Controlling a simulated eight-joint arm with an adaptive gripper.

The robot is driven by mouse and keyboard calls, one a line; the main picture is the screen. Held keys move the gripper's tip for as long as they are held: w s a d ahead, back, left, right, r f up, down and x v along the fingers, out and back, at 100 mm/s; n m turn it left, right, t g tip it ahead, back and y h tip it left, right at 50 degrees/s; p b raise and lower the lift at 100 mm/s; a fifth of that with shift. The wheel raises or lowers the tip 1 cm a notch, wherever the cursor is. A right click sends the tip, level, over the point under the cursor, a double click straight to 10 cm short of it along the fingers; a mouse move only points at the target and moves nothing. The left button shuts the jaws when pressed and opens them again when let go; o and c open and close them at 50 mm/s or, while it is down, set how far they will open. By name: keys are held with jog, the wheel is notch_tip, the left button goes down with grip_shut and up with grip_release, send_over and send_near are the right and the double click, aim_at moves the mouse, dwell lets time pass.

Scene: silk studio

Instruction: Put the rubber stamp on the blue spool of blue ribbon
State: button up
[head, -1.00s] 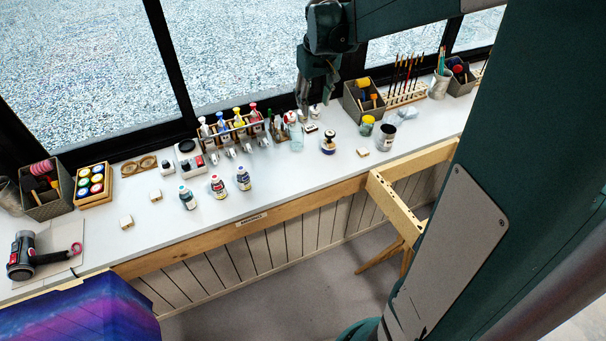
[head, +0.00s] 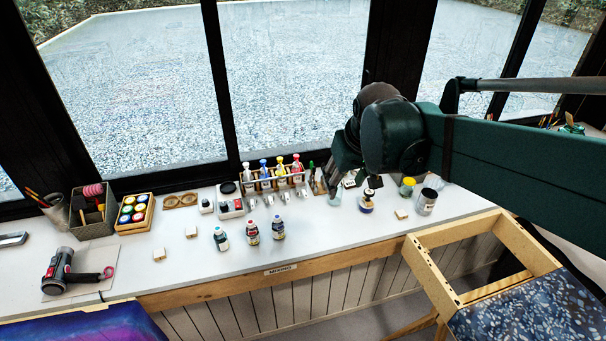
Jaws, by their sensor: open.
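The blue spool of ribbon (head: 366,207) stands on the white worktop, right of the middle of the head view. A small dark-knobbed piece that looks like the rubber stamp (head: 368,193) is upright on top of it; the exact contact is too small to tell. My gripper (head: 352,187) is open, just left of and above the spool. The dark gripper body partly covers the area behind it, and its fingertips are hard to make out. I cannot tell whether a finger touches the stamp.
A clear glass (head: 335,202) stands close left of the spool. A yellow-lidded jar (head: 407,187), a metal cup (head: 427,202) and a small pale block (head: 401,214) stand to the right. A bottle rack (head: 272,178) is at the left. The worktop in front of the spool is clear.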

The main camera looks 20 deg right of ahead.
jog(key=s+a+f+t, duration=0.1)
jog(key=s+a, duration=0.2)
jog(key=s, duration=0.3)
jog(key=s+a+f+t, duration=0.1)
jog(key=s+a+f, duration=0.1)
jog(key=s, duration=0.5)
jog(key=shift+s+a+y, duration=0.3)
jog(key=shift+a, duration=0.45)
